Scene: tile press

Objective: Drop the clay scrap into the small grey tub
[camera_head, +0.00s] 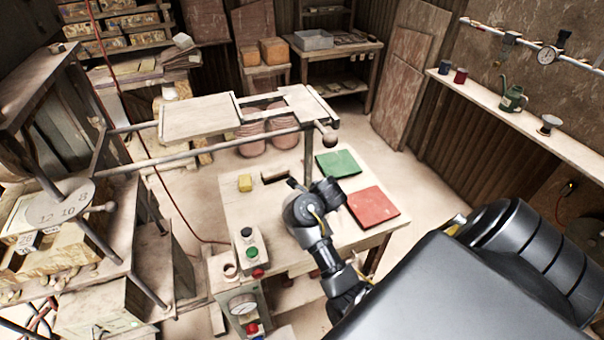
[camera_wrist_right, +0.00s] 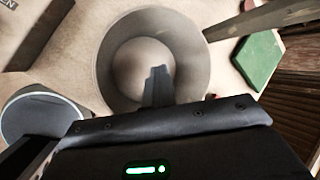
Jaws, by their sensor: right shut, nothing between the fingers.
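The grey round tub (camera_wrist_right: 104,68) stands open under my right gripper in the right wrist view. My right gripper (camera_wrist_right: 158,75) is shut and empty, its fingertips over the tub's opening; the height above it cannot be told. In the head view my right gripper (camera_head: 293,184) is over the work table, and my own arm hides the tub there. I cannot make out the clay scrap; the tub's floor shows as a plain brownish disc, partly covered by the fingers. My left gripper is not in view.
A green tile (camera_head: 338,163) and a red tile (camera_head: 373,206) lie on the table's right side. A yellow block (camera_head: 245,183) lies left of my gripper. A control box (camera_head: 250,252) stands at the front left. A metal rail (camera_head: 220,150) crosses above the table's far side.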

